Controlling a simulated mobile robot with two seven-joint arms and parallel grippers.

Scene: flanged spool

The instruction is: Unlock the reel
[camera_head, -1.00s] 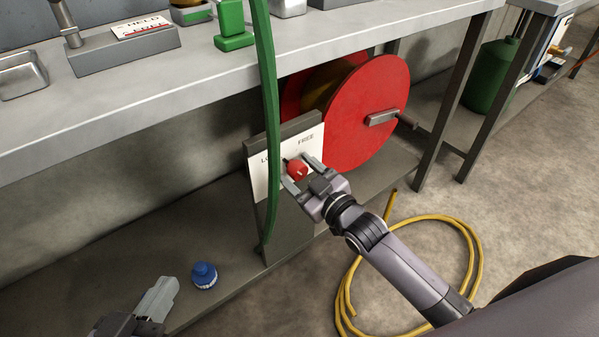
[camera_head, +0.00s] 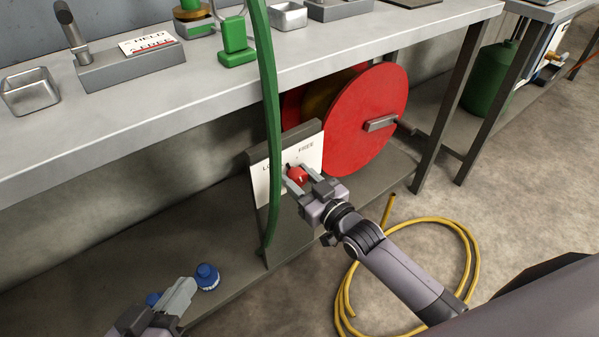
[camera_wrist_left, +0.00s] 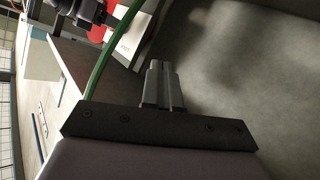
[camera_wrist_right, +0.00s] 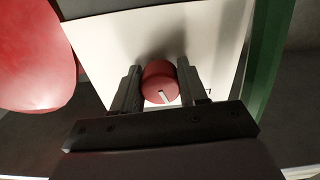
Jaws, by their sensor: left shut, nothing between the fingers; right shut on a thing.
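The red reel (camera_head: 366,120) sits under the bench, with a grey crank handle (camera_head: 381,123) on its face. In front of it stands a grey post with a white plate (camera_head: 313,153); FREE is readable at its upper right, and the label at its left is partly covered. A red knob (camera_head: 297,175) with a white mark sits on the plate. My right gripper (camera_head: 299,178) is shut on the knob; in the right wrist view the knob (camera_wrist_right: 159,84) is between its two fingers. My left gripper (camera_head: 184,290) is shut and empty, low at the left; its closed fingers show in the left wrist view (camera_wrist_left: 162,84).
A green strip (camera_head: 269,130) runs down in front of the post's left side. A blue-capped item (camera_head: 207,276) stands on the lower shelf near my left gripper. A yellow hose (camera_head: 345,285) lies coiled on the floor. Metal trays and fixtures line the bench top (camera_head: 190,95).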

